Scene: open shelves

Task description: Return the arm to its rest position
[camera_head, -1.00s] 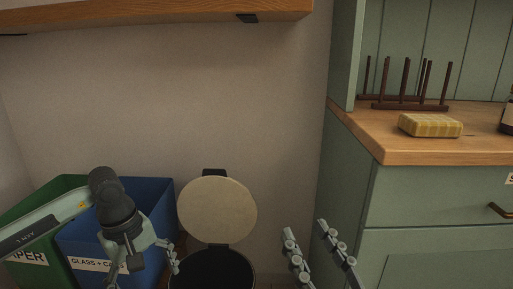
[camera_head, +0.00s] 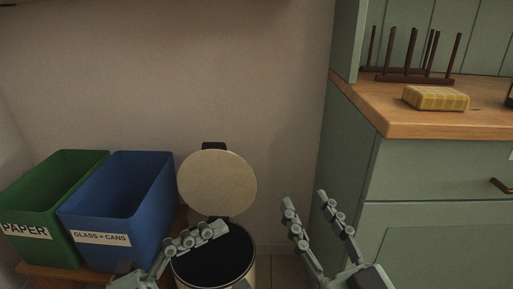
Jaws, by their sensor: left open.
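My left gripper (camera_head: 203,238) is low in the head view, with its visible finger across the front of the open round bin. It is open, and nothing shows in it. Its lower finger is mostly hidden or out of frame. My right gripper (camera_head: 308,198) is to the right, fingers pointing up and spread apart, open and empty, in front of the wall and the green cabinet's side.
A green paper bin (camera_head: 50,195) and a blue glass and cans bin (camera_head: 120,200) stand at left. The round bin's lid (camera_head: 217,183) is up. The cabinet counter (camera_head: 395,122) at right holds a yellow patterned block (camera_head: 436,98) and a dark peg rack (camera_head: 410,78).

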